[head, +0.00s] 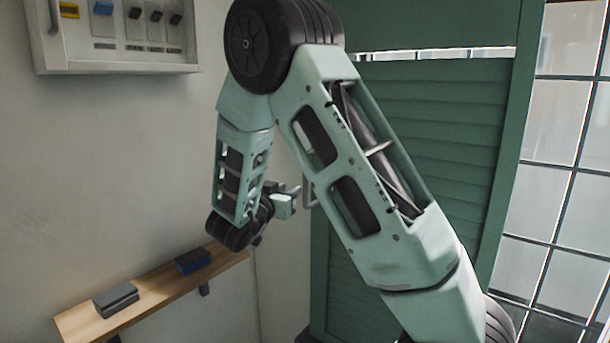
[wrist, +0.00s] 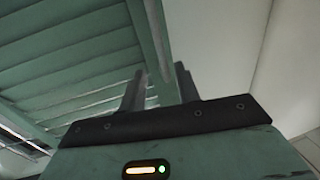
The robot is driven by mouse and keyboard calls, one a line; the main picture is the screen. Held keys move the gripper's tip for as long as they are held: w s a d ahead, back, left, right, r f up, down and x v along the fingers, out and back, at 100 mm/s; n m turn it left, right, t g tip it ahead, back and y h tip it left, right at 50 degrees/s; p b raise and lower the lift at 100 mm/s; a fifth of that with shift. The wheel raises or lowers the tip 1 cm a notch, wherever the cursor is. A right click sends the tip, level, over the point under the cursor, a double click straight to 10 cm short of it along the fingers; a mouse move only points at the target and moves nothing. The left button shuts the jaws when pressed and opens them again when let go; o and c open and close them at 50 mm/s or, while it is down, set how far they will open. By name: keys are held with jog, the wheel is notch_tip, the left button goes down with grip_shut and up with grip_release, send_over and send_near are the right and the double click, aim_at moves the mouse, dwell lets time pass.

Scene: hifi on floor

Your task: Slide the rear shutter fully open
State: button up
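The green slatted shutter (head: 430,150) stands upright behind my arm in the head view, in a green frame (head: 510,130). A thin grey upright handle (head: 307,188) shows at its left edge, partly hidden by my arm. My gripper (head: 297,194) is just left of that handle; I cannot tell whether they touch. In the wrist view, the shutter (wrist: 65,60) fills the left side and its green edge post (wrist: 153,45) runs down behind the fingers. The fingers of my gripper (wrist: 161,85) stand apart, with nothing clearly held between them.
A wooden shelf (head: 150,297) on the left wall carries a grey block (head: 116,298) and a dark blue block (head: 193,261). A switch panel (head: 120,35) hangs above. A gridded glass wall (head: 555,180) stands at the right. Pale wall (wrist: 220,50) lies right of the fingers.

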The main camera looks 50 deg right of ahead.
aim_at(304, 180)
jog(key=p+x, duration=0.3)
jog(key=x, duration=0.6)
jog(key=shift+d, duration=0.3)
jog(key=shift+w+d+p, duration=0.25)
jog(key=shift+d+p, duration=0.1)
jog(key=shift+d, duration=0.25)
grip_shut()
